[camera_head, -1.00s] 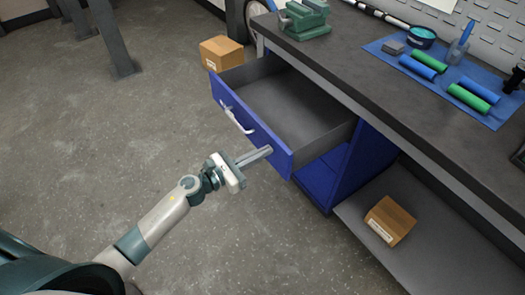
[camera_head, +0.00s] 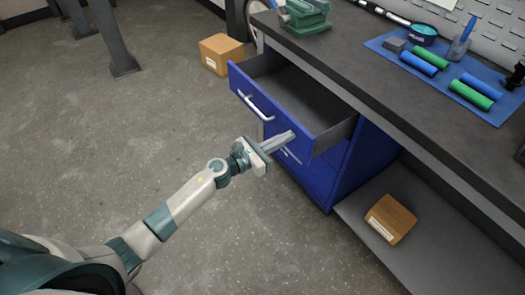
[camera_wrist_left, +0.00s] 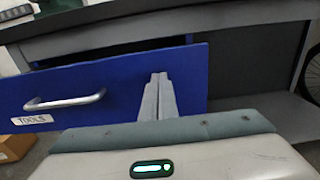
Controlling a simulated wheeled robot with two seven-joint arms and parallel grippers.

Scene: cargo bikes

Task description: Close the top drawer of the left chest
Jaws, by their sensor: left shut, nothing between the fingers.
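The left chest (camera_head: 340,170) is blue and stands under the workbench. Its top drawer (camera_head: 270,108) is partly pulled out, with a silver bar handle (camera_head: 257,108) on its blue front. In the left wrist view the drawer front (camera_wrist_left: 125,85) fills the left half, with the handle (camera_wrist_left: 65,101) and a "TOOLS" label (camera_wrist_left: 35,120). My left gripper (camera_head: 291,135) is shut and empty, its fingertips at the right part of the drawer front. They also show against the front in the left wrist view (camera_wrist_left: 158,85); contact cannot be told for sure. My right gripper is not in view.
A cardboard box (camera_head: 221,55) stands on the floor behind the drawer. Another box (camera_head: 389,219) sits on the low shelf (camera_head: 420,255) to the right. The bench (camera_head: 400,100) holds a green vise (camera_head: 305,15) and a blue mat (camera_head: 450,65) with rolls. Floor at left is clear.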

